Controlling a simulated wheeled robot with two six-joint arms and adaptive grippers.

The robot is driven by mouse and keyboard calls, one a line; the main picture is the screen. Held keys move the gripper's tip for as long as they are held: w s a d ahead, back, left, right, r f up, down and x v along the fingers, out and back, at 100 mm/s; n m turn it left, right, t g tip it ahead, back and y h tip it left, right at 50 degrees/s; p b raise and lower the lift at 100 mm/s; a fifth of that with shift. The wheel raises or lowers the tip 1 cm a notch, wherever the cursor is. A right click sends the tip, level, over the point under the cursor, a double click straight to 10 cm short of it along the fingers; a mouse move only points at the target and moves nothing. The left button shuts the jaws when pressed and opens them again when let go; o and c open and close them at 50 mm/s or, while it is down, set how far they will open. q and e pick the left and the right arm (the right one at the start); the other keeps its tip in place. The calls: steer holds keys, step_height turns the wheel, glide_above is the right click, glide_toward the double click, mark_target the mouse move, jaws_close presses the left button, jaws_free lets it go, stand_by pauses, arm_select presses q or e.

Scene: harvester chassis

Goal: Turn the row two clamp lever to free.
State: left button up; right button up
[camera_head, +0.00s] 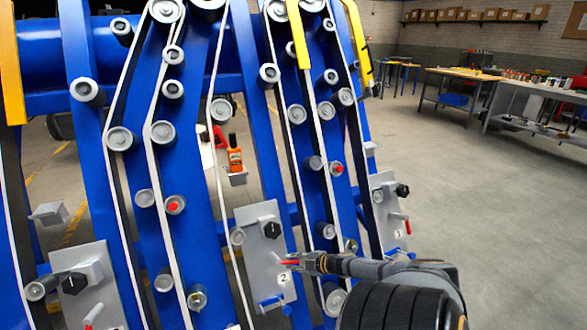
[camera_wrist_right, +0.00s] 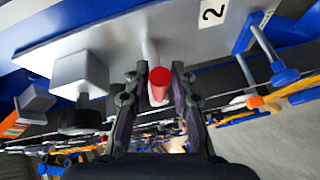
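The row two plate (camera_head: 258,222) is a grey panel with a "2" label, on the blue chassis in the head view; it also shows in the wrist view (camera_wrist_right: 110,38). Its clamp lever is a pale rod with a red tip (camera_head: 291,262), seen nearly end-on in the wrist view (camera_wrist_right: 159,82). My right gripper (camera_head: 303,262) is at the lever. In the wrist view its two fingers (camera_wrist_right: 156,88) stand on either side of the red tip, with a small gap showing on each side. My left gripper is not in view.
A black knob (camera_head: 272,230) on a grey block sits above the lever, and a blue fitting (camera_head: 271,304) below it. Plates with their own knobs stand left (camera_head: 107,268) and right (camera_head: 385,190). An orange bottle (camera_head: 234,158) rests on a bracket. Floor at right is clear.

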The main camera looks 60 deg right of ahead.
steer(key=shift+o, duration=0.8)
steer(key=shift+s, duration=0.1)
steer(key=v, duration=0.7)
steer(key=shift+r, duration=0.15)
steer(key=shift+s, duration=0.1)
